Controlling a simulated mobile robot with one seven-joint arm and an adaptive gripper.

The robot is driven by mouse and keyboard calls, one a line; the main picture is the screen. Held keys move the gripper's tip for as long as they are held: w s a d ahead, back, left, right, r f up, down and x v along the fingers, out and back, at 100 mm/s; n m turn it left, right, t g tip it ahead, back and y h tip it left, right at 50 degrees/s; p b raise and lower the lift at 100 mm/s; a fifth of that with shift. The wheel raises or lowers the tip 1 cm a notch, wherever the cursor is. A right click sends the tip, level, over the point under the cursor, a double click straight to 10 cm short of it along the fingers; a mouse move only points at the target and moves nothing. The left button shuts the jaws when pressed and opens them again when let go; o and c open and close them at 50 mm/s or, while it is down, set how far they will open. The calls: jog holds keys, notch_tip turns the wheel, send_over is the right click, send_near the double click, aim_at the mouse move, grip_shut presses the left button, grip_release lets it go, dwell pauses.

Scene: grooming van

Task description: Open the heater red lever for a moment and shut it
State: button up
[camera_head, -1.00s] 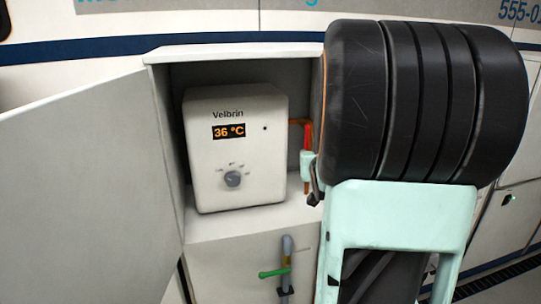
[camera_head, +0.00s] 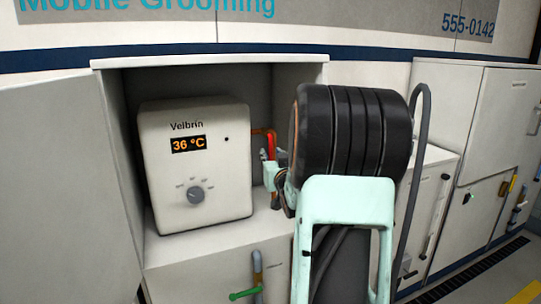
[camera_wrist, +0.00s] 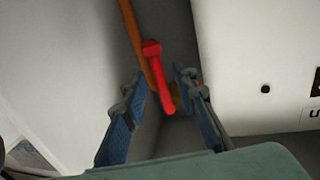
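The heater (camera_head: 195,170) is a white box marked "Velbrin" with a 36 °C display and a grey knob, inside an open cabinet. The red lever (camera_head: 271,146) is by the copper pipe at its right side. In the wrist view, the red lever (camera_wrist: 156,75) is upright, between the fingertips in the picture. My gripper (camera_wrist: 158,84) is open, a blue-padded finger on each side of the lever. I see no clear contact; the depth gap cannot be told. In the head view, my arm hides the gripper's far side and part of the pipework.
The open cabinet door (camera_head: 60,190) stands at the left. Below the shelf is another pipe with a green lever (camera_head: 245,294). The cabinet's right wall (camera_head: 300,78) is close to my arm. More white cabinets (camera_head: 485,130) stand at the right.

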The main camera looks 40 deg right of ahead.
jog(key=shift+x, duration=1.1)
jog(key=shift+c, duration=0.7)
grip_shut()
